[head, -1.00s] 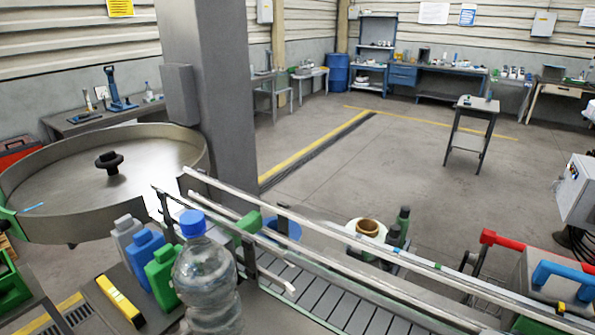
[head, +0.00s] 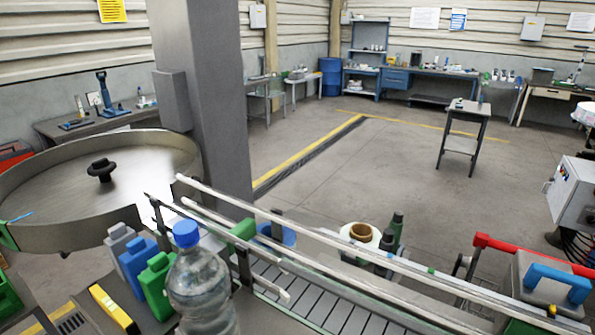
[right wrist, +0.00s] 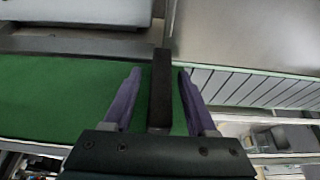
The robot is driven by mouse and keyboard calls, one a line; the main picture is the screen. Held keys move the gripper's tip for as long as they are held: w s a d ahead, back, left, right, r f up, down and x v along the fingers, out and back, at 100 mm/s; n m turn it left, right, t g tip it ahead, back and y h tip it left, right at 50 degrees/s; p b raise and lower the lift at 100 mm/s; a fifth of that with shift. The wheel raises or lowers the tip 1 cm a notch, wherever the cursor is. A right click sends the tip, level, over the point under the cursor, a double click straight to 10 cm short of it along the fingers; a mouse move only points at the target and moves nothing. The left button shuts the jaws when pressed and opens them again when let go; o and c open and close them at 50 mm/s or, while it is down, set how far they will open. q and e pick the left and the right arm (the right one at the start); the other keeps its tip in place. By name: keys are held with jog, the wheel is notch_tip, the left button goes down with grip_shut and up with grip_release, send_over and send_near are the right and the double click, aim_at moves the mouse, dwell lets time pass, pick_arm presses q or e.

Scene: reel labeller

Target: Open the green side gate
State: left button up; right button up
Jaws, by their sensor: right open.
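A broad green panel (right wrist: 55,95) fills the left and middle of the right wrist view; I take it for the green side gate. A dark upright bar (right wrist: 160,85) stands in front of it. My right gripper (right wrist: 158,88) is open, with one purple finger on each side of this bar. Clear gaps show between bar and fingers in this view; depth is hard to judge. In the head view I cannot pick out the gate for certain; a small green block (head: 243,231) sits by the conveyor rails. Neither gripper shows in the head view.
A slatted conveyor (head: 318,304) with metal guide rails crosses the front, also in the right wrist view (right wrist: 245,88). A clear bottle (head: 202,290) with blue cap stands near. A round turntable (head: 150,160) is at left, beside a grey column (head: 205,90). Open floor lies behind.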

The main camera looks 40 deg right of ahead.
jog(key=p+v, duration=0.1)
jog(key=v, duration=0.9)
jog(key=shift+p, duration=0.3)
